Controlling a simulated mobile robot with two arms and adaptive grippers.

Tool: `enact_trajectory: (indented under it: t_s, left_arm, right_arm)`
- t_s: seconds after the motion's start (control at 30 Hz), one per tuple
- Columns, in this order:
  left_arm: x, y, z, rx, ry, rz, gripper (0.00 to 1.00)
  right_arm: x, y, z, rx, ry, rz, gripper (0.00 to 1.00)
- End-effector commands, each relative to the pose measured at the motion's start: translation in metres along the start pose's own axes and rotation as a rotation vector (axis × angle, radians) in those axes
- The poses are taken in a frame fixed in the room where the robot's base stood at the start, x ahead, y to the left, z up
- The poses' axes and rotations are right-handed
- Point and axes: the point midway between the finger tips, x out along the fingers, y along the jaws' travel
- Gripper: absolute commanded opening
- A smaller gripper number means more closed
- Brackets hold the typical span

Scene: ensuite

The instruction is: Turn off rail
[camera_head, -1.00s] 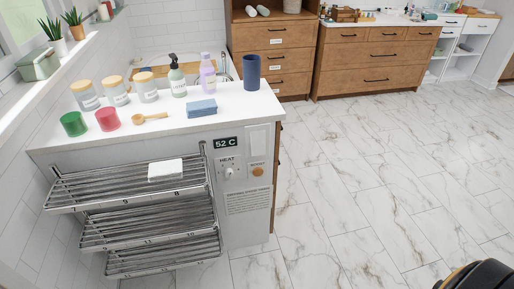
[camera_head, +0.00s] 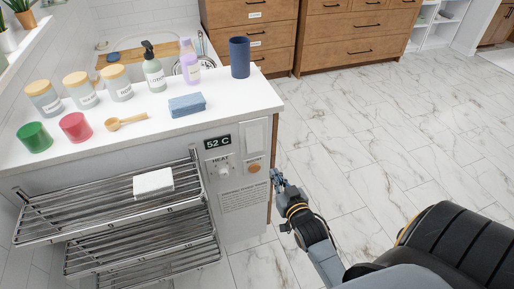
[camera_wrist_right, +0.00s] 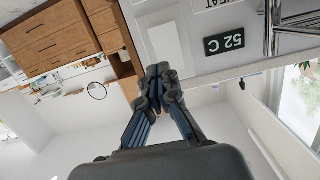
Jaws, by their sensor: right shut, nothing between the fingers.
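The heated towel rail (camera_head: 112,200) is a set of chrome racks on the front of a white counter unit. Its control panel shows a display (camera_head: 218,142) reading 52 C, a white HEAT knob (camera_head: 223,171) and a round orange-brown button (camera_head: 254,167). My right gripper (camera_head: 277,178) is shut and empty, just right of the panel and apart from the button. In the right wrist view, the gripper (camera_wrist_right: 158,72) points up at the unit, with the display (camera_wrist_right: 224,41) upside down to its right. My left gripper is not in view.
A folded white cloth (camera_head: 153,182) lies on the top rack. Wooden drawers (camera_head: 345,42) stand behind. The marble floor at right is clear.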

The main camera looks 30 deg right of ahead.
Motion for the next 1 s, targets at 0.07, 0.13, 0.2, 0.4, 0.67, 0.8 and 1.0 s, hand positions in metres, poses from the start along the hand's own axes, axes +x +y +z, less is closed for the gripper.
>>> enact_trajectory:
  t_s: [0.07, 0.13, 0.2, 0.4, 0.67, 0.8, 1.0]
  left_arm:
    - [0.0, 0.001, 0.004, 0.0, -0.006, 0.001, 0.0]
    - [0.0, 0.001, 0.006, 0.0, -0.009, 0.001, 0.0]
    - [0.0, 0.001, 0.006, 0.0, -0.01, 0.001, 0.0]
    - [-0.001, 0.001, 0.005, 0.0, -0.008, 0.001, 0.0]
    - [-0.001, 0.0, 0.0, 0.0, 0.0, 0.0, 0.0]
    - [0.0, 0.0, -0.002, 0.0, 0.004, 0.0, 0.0]
    - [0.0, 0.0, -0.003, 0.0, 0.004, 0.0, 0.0]
  right_arm:
    - [0.0, 0.0, 0.0, 0.0, -0.001, 0.0, 0.0]
    - [0.0, 0.0, 0.001, 0.0, -0.001, 0.0, 0.0]
    - [0.0, 0.0, 0.001, 0.0, -0.001, -0.001, 0.0]
    - [0.015, -0.001, 0.0, -0.001, 0.0, -0.001, 0.0]
    - [0.069, -0.001, 0.0, -0.001, 0.001, -0.001, 0.0]
    - [0.098, -0.001, 0.0, -0.001, 0.0, -0.001, 0.0]
    - [0.128, -0.001, 0.001, -0.001, -0.001, 0.0, 0.0]
